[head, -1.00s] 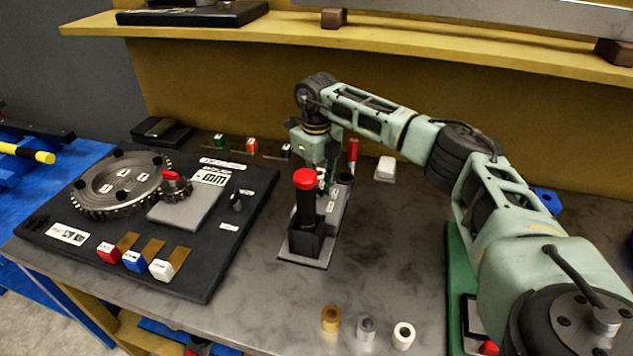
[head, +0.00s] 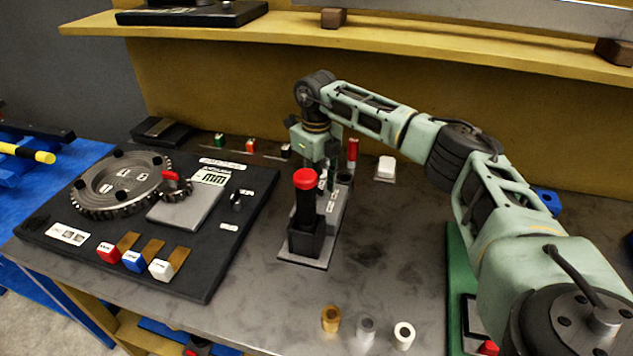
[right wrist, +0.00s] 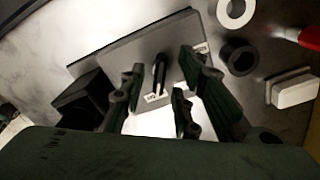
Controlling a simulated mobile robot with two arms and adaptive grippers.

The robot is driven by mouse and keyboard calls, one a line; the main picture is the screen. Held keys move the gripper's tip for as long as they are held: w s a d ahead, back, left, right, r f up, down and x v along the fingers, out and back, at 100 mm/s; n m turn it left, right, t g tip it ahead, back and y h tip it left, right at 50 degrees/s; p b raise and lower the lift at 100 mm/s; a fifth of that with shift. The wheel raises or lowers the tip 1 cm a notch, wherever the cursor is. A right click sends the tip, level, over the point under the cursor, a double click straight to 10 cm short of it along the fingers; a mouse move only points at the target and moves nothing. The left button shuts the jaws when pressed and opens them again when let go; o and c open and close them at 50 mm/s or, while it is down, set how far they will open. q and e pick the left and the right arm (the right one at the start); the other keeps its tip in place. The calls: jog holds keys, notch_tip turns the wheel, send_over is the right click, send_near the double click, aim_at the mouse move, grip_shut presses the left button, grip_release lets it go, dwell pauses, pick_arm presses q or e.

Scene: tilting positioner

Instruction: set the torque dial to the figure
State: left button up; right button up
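A grey plate (head: 335,205) with small white labels stands on the bench behind a black post with a red cap (head: 305,179). In the right wrist view, a thin dark upright knob (right wrist: 160,73) rises from this grey plate (right wrist: 125,48), with white labels beside it. It looks like the torque dial; its setting is not readable. My right gripper (head: 331,168) is over the plate in the head view. In the right wrist view its fingers (right wrist: 162,70) are apart, one on each side of the knob; I cannot tell whether they touch it. My left gripper is not in view.
A black board (head: 225,255) with a large gear (head: 95,190) lies left. A white block (head: 386,167) and a red-handled tool (head: 352,150) are close to my right gripper. Several small cylinders stand in front, including a brass one (head: 331,318).

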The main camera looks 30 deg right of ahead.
notch_tip(320, 180, up, 12)
jog(key=shift+f, duration=0.15)
dwell(0.6)
